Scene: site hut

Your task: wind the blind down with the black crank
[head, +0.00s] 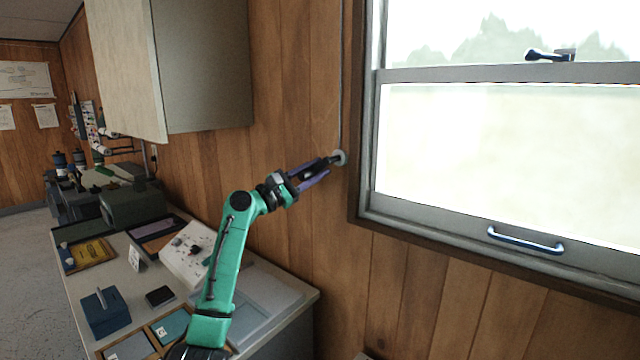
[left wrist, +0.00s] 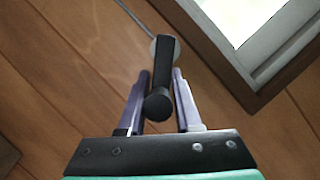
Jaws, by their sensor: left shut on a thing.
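The black crank (head: 322,163) is on a pale round wall mount (head: 341,158) just left of the window. In the left wrist view, the crank arm (left wrist: 166,62) runs from the mount down to a round black knob (left wrist: 158,106). My left gripper (head: 318,172) is at the crank, and its purple fingers (left wrist: 161,75) are on both sides of the knob, shut on it. A thin cord (head: 341,75) rises from the mount out of the picture. I cannot make out the blind in these views. My right gripper is not in view.
The window (head: 500,150) with its dark wooden frame is right of the crank, with a blue handle (head: 525,241) low on it. A wall cabinet (head: 200,70) hangs at upper left. A counter (head: 290,290) with panels and small boxes is below my left arm.

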